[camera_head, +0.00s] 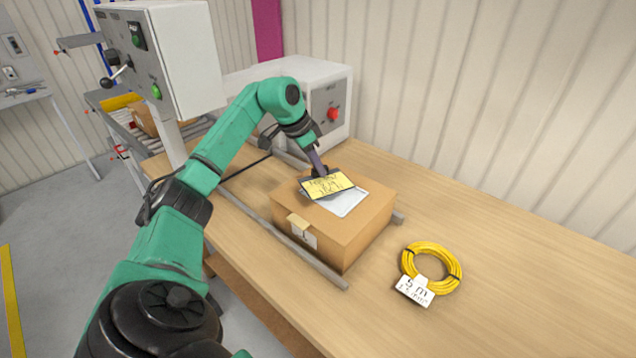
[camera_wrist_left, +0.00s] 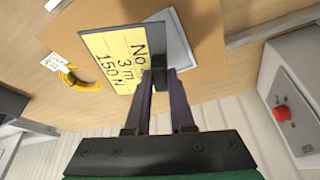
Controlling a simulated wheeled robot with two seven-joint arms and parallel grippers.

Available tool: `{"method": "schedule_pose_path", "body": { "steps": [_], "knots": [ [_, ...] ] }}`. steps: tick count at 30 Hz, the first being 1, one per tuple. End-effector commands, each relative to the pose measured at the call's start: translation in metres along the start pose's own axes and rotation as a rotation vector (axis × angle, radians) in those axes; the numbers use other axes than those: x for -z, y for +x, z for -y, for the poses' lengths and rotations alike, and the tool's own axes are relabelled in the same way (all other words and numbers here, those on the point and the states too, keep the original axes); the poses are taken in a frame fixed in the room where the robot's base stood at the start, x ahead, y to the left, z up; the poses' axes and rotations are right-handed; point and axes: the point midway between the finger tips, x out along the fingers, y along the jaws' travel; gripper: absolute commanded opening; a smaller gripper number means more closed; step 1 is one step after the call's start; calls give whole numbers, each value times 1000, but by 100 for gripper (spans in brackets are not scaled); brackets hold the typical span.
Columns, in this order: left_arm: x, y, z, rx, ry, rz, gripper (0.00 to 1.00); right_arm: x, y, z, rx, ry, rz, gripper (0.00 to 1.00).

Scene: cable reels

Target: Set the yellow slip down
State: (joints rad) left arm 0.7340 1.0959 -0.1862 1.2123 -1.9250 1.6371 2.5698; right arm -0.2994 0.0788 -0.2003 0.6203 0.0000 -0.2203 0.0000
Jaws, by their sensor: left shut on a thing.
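The yellow slip (camera_head: 328,185) carries handwriting. In the left wrist view (camera_wrist_left: 115,57) it reads "No", "3 m" and "150 N", with part hidden by a finger. My left gripper (camera_head: 319,172) is shut on the slip and holds it tilted over the top of a cardboard box (camera_head: 345,237). A white and grey sheet (camera_head: 348,202) lies on the box top, partly under the slip. I cannot tell whether the slip touches the sheet. In the left wrist view the gripper (camera_wrist_left: 159,75) has its fingers close together at the slip's edge. My right gripper is not in view.
A coil of yellow cable (camera_head: 432,268) with a white tag (camera_head: 414,291) lies right of the box. Metal rails (camera_head: 290,240) run beside the box on the wooden table (camera_head: 500,240). A white machine with a red knob (camera_head: 333,114) stands behind. The table's right side is clear.

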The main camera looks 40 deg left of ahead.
Motion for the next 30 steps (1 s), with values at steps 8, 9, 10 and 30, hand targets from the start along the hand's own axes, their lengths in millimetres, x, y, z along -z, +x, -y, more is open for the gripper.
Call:
{"method": "schedule_pose_path", "body": {
  "steps": [8, 9, 10, 30],
  "knots": [
    [-17, 42, -1, -2, 0, 0, 0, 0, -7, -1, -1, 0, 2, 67],
    [-18, 45, 0, -1, 0, -1, 0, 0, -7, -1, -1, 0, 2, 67],
    [-19, 46, 0, 0, 1, -2, 0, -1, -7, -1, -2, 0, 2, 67],
    [-19, 47, 0, 0, 1, -1, 51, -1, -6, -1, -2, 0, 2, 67]
  ]
}}
